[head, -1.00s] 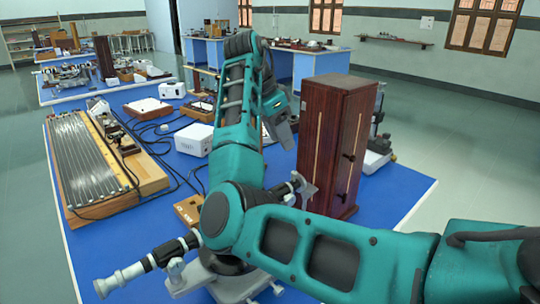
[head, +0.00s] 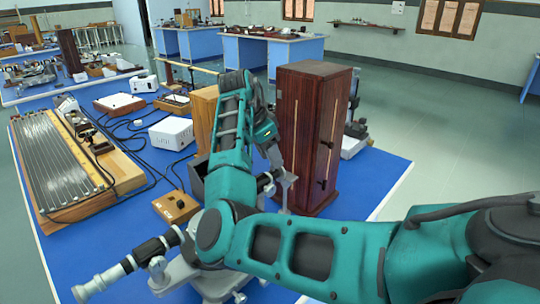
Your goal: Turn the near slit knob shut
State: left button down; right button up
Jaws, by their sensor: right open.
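A spectrometer stands at the front of the blue bench. Its silver-ended tube (head: 105,280) points to the lower left, and its round base is mostly hidden behind my right arm. Another dark tube end with a grey bracket (head: 286,183) shows beyond the arm. Small silver knobs sit on the near tube, one of them a screw (head: 157,266); I cannot tell which is the near slit knob. My right gripper (head: 276,160) is open and points down above the far tube end, in front of the cabinet. Whether it touches anything is unclear. My left gripper is not in view.
A tall dark wooden cabinet (head: 309,125) stands just right of my right gripper. A lighter wooden box (head: 203,115) is behind the arm. A long wired board (head: 62,165), a white box (head: 171,133) and a small wooden block (head: 176,206) lie left. The bench's right edge is fairly clear.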

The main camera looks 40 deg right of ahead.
jog(key=shift+d+f, duration=0.15)
jog(key=shift+f, duration=0.25)
jog(key=shift+c, duration=0.2)
grip_shut()
